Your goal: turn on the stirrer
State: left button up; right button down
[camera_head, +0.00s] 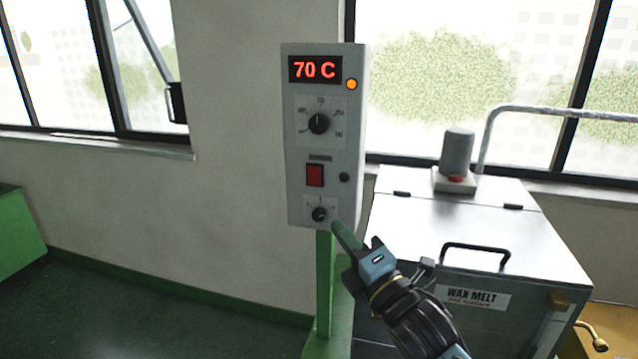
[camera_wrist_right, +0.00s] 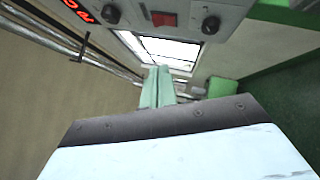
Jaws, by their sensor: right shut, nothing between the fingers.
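The grey control box (camera_head: 325,206) stands on a green post in the middle of the head view. It has a red display reading 70 C (camera_head: 315,69), a black temperature knob (camera_head: 319,123), a red switch (camera_head: 315,175) and a small lower knob (camera_head: 319,214). The stirrer motor (camera_head: 457,152) stands on the lid of the wax melt tank (camera_head: 450,205), with a red part at its base. My right gripper (camera_head: 338,228) is shut and empty, its tips just right of and below the lower knob. The right wrist view shows the shut fingers (camera_wrist_right: 159,75) below the red switch (camera_wrist_right: 163,19). My left gripper is not in view.
A bent metal pipe (camera_head: 540,110) runs behind the tank. The tank lid has a black handle (camera_head: 475,250). A green block (camera_head: 18,232) is at the far left. The floor left of the post is clear.

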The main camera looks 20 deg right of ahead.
jog(key=shift+w, duration=0.1)
jog(key=p, duration=0.1)
send_near(308, 169)
jog(key=w+a, duration=0.3)
jog(key=shift+w+d+r+p, duration=0.2)
jog(key=shift+w+d+r, duration=0.15)
jog(key=shift+w+d, duration=0.2)
jog(key=shift+w+d+r+p, duration=0.15)
jog(key=shift+w+d+r, duration=0.2)
jog(key=shift+w, duration=0.35)
